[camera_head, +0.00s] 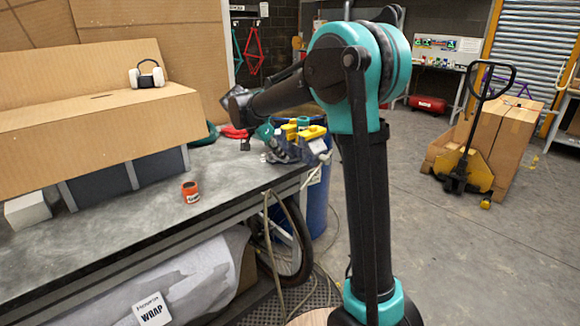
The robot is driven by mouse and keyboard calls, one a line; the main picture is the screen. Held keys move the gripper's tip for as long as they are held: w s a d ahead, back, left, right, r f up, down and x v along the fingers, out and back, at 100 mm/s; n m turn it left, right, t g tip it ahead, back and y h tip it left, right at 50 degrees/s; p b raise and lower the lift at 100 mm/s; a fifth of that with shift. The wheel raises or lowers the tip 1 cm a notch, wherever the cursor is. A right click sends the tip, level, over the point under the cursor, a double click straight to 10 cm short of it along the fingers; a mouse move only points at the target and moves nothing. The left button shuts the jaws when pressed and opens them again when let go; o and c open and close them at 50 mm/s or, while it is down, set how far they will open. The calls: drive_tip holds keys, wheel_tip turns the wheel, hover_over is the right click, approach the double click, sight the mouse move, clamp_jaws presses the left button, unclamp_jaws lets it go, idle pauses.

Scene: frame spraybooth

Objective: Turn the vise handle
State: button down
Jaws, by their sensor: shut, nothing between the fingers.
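My arm reaches left above the bench, passing above the vise in the picture. My gripper (238,106) is the dark end of the arm, up and to the left of the vise. It is shut and empty, apart from the handle. Its fingertips are small and hard to make out.
Cardboard boxes (90,125) with headphones (147,75) fill the left. A yellow pallet truck (468,168) stands right; the floor before it is clear.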

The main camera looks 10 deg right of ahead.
sight(316, 170)
drive_tip(key=x, duration=1.3)
